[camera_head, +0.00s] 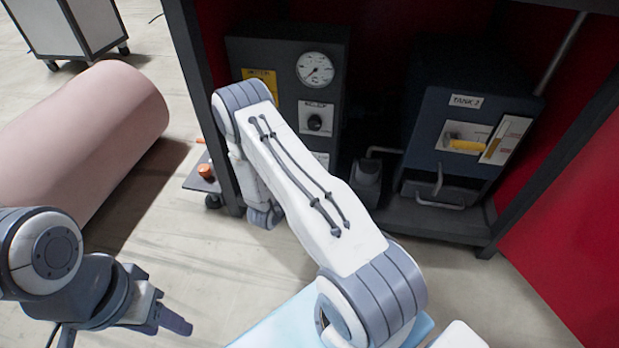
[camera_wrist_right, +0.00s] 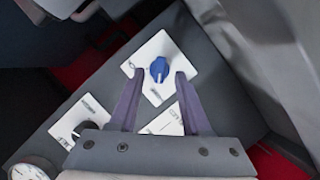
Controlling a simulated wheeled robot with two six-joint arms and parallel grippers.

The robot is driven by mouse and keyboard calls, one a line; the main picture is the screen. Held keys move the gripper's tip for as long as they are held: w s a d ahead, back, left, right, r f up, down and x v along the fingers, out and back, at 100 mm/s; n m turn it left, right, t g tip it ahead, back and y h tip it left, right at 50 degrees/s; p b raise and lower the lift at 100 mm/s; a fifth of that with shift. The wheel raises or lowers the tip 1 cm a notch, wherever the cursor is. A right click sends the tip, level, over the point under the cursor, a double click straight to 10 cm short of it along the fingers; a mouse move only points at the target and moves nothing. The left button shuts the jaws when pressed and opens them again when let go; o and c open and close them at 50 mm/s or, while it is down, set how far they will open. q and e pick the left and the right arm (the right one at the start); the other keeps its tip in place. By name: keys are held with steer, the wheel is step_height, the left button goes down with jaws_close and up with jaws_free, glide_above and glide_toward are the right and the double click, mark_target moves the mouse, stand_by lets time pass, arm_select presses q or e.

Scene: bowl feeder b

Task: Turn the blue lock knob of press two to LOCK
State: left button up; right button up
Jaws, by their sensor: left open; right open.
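The blue lock knob (camera_wrist_right: 159,70) sits on a white label plate (camera_wrist_right: 150,50) on the dark panel in the right wrist view. My right gripper (camera_wrist_right: 159,75) is open, with a finger on each side of the knob in that view; I cannot tell whether either touches it. The printing around the knob is too small to read. In the head view my right arm crosses in front of the dark press panel (camera_head: 290,62), hiding the knob and the right gripper. My left gripper (camera_head: 174,322) is open and empty, low at the left, away from the panel.
The panel bears a round gauge (camera_head: 315,70) and a black knob (camera_head: 316,123). A dark box labelled TANK 2 (camera_head: 465,101) with a yellow handle (camera_head: 465,146) stands at the right. A pink cylinder (camera_head: 85,135) lies at the left. Light floor is clear below the cabinet.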

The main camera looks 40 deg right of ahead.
steer(key=shift+x, duration=0.9)
jaws_close()
steer(key=m+t+y+p, duration=0.1)
steer(key=m+t+p, duration=0.1)
steer(key=m+p, duration=0.2)
steer(key=m+t+y+p, duration=0.2)
steer(key=m+p, duration=0.2)
steer(key=p, duration=0.1)
steer(key=s+m+t+y+p, duration=0.1)
steer(key=m+t+y+p, duration=0.1)
steer(key=m+p, duration=0.2)
steer(key=shift+d+p, duration=0.35)
steer(key=shift+p, duration=0.05)
steer(key=shift+t, duration=0.3)
